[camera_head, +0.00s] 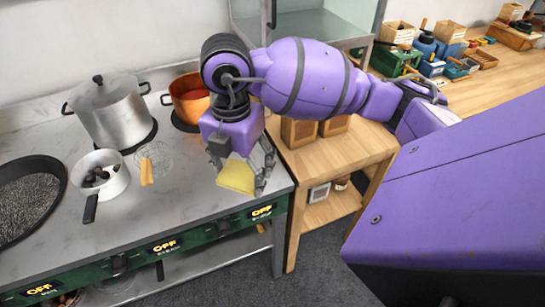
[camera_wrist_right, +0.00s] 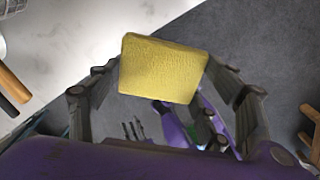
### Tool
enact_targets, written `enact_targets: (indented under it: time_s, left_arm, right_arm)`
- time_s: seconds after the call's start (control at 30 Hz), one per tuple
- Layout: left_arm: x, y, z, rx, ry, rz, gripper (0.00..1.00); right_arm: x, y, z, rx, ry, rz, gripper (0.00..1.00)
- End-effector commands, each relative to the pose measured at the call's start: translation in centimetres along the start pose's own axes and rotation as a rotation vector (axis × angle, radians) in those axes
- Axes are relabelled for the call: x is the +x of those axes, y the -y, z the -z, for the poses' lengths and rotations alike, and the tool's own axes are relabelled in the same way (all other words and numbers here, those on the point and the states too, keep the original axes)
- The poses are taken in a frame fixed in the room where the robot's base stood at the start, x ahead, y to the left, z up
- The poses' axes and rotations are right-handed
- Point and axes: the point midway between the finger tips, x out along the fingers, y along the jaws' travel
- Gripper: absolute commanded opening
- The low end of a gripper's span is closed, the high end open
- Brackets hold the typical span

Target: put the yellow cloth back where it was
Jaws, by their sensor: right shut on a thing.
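The yellow cloth (camera_head: 237,177) is a folded block in my right gripper (camera_head: 240,172), over the right front part of the grey stove counter in the head view. The right wrist view shows the cloth (camera_wrist_right: 163,68) between the two fingers of the right gripper (camera_wrist_right: 165,85), with its lower part over the grey floor. The fingers are closed on it. Whether the cloth touches the counter cannot be told. My left gripper is not in view.
On the counter (camera_head: 185,215) stand a large lidded pot (camera_head: 112,112), an orange pot (camera_head: 188,98), a small saucepan (camera_head: 100,178) with dark chestnuts, a wire skimmer (camera_head: 153,160) and a dark pan (camera_head: 28,200). A wooden table (camera_head: 345,148) adjoins on the right.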

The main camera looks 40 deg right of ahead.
Motion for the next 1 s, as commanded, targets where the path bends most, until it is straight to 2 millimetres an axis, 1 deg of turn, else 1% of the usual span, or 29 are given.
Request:
enact_targets:
  time_s: [0.07,0.17,0.47,0.5,0.6,0.73,1.0]
  left_arm:
    - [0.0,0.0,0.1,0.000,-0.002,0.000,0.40]
    - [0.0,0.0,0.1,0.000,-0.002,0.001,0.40]
    - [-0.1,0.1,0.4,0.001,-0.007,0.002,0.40]
    - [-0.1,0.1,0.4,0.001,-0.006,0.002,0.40]
    - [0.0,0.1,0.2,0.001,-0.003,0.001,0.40]
    - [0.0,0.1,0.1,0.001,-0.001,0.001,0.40]
    - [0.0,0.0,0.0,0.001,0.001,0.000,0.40]
  right_arm:
    - [0.1,0.2,-0.3,0.001,0.000,0.000,0.48]
    - [0.7,0.4,-1.7,0.012,-0.001,0.002,0.48]
    - [3.8,-0.2,-9.0,0.015,0.000,0.001,0.48]
    - [4.5,-0.2,-9.8,0.014,-0.001,0.003,0.48]
    - [6.6,-0.3,-11.2,0.012,-0.002,0.003,0.48]
    - [8.3,-0.4,-12.6,0.010,-0.001,0.002,0.48]
    - [9.8,-0.6,-13.9,0.009,-0.001,0.001,0.48]
